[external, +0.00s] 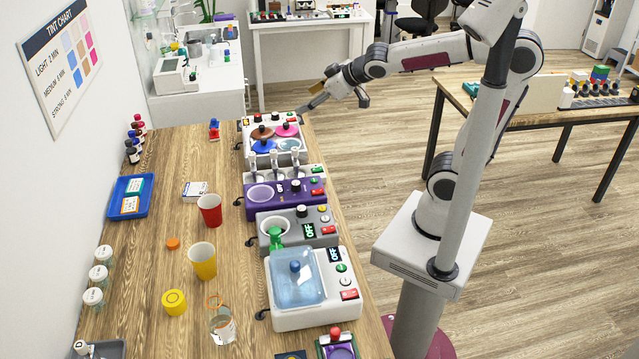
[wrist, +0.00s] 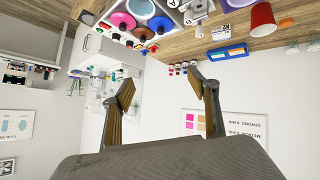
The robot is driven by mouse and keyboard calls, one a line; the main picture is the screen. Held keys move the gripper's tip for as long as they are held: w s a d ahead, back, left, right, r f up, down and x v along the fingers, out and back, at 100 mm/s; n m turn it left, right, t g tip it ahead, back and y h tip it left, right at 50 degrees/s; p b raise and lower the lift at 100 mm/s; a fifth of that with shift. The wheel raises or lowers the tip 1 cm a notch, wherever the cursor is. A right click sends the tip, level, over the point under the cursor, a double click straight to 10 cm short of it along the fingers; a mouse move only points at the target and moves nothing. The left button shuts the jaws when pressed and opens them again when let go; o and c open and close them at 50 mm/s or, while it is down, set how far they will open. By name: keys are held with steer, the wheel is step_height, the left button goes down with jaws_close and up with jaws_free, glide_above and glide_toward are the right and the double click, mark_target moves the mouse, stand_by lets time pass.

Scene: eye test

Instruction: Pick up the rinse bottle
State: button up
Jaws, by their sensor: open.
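A clear bottle (external: 221,326) with an orange ring at its top stands near the front of the wooden table in the external view. It looks like the rinse bottle, though no label is readable. An orange cap (external: 173,243) lies apart from it, further back. My gripper (external: 338,98) is open and empty beyond the far end of the table, far from the bottle. In the wrist view its two fingers (wrist: 163,92) are spread with nothing between them. I cannot make out the bottle in the wrist view.
A row of devices lines the table's right edge, including a lidded bath (external: 335,300). A blue tray (external: 147,181) lies left.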

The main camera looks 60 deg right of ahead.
steer(key=w+a+r+n+t+y, duration=0.1)
steer(key=w+a+n+y, duration=0.3)
steer(key=a, duration=0.7)
steer(key=w+a+r+n+y, duration=0.1)
steer(key=w+a+n+y, duration=0.2)
steer(key=w+a, duration=0.6)
steer(key=s+a+f+n+g+y, duration=0.2)
steer(key=s+a+y, duration=0.1)
steer(key=a, duration=0.9)
steer(key=n+g+y, duration=0.3)
steer(key=n+g, duration=0.5)
steer(key=g, duration=0.3)
glide_above(217, 298)
steer(key=w+d, duration=0.5)
steer(key=w, duration=0.4)
step_height(217, 298, down, 13)
steer(key=s+f+g, duration=0.1)
steer(key=s, duration=0.1)
steer(key=s+a+f+n+g, duration=0.1)
steer(key=s, duration=0.1)
steer(key=s+f+n+g, duration=0.1)
steer(key=s+f, duration=0.1)
steer(key=s, duration=0.1)
steer(key=shift+a+g+h, duration=0.3)
steer(key=shift+a+h, duration=0.05)
steer(key=shift+h, duration=0.05)
steer(key=shift+s+f, duration=0.2)
